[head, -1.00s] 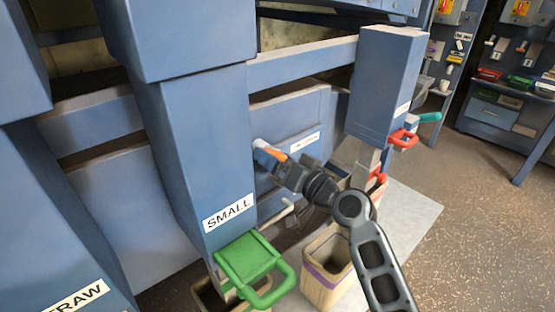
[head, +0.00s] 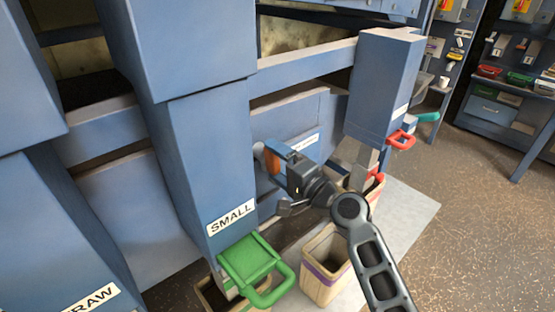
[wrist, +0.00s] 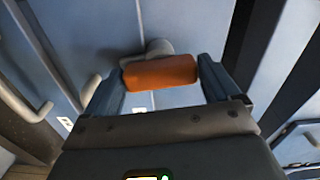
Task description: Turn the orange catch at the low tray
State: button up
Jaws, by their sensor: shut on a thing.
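The orange catch (head: 272,163) sits on the blue panel behind the post marked SMALL, on a grey round pivot. My gripper (head: 279,159) is shut on the catch, one finger at each end in the wrist view. In the head view the catch looks close to upright, and my gripper covers part of it and of the white label beside it.
A green handled chute (head: 255,265) is at the lower left of my arm, and a red handle (head: 402,138) is at the right. Bins, one with a purple band (head: 325,262), stand below. The floor (head: 485,215) at the right is open.

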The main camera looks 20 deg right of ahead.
jog(key=shift+m, duration=0.5)
jog(key=shift+f, duration=0.1)
jog(key=o, duration=0.8)
jog(key=shift+b+v, duration=0.35)
jog(key=shift+v, duration=3.55)
